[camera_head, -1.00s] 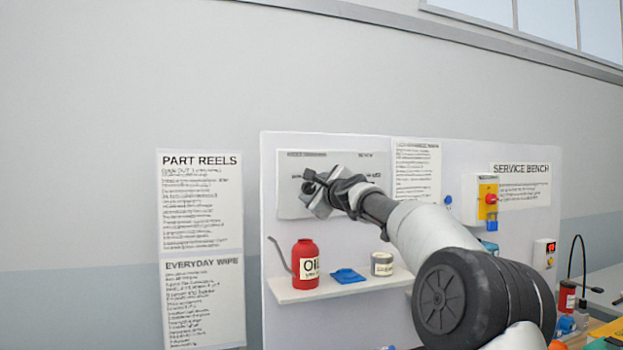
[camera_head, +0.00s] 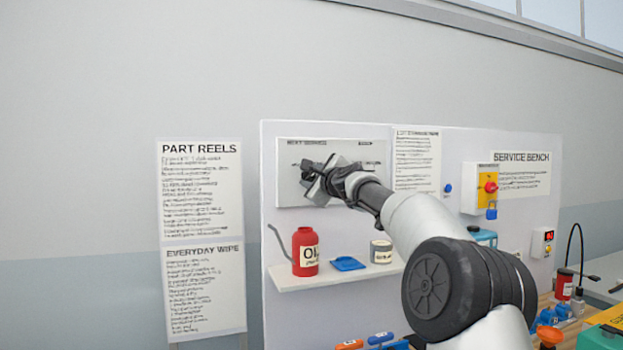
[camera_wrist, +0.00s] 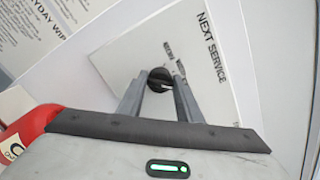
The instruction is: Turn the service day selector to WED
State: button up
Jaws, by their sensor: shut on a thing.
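The service day selector is a black round knob (camera_wrist: 159,80) on a white panel (camera_head: 370,150) headed "NEXT SERVICE". My gripper (camera_wrist: 159,88) is at the panel, its two fingers on either side of the knob and shut on it in the wrist view. In the head view my gripper (camera_head: 315,182) covers much of the panel's middle and hides the knob. Small day labels (camera_wrist: 174,62) show beside the knob in the wrist view, too small and partly hidden to read surely. I cannot tell which day the knob points to.
Below the panel, a shelf (camera_head: 335,278) bears a red oil bottle (camera_head: 305,252), a blue item (camera_head: 347,263) and a small tin (camera_head: 381,252). To the right are a yellow switch box with a red knob (camera_head: 490,187) and a cluttered bench. The wall at left is clear except for posters (camera_head: 201,190).

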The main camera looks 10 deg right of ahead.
jog(key=n+b, duration=0.1)
jog(key=n, duration=0.3)
jog(key=shift+f, duration=0.15)
jog(key=shift+n+b, duration=0.65)
jog(key=shift+n, duration=1.45)
jog(key=o, duration=1)
jog(key=s+d+b, duration=0.3)
jog(key=s+b, duration=0.7)
jog(key=s, duration=0.7)
jog(key=shift+d, duration=0.15)
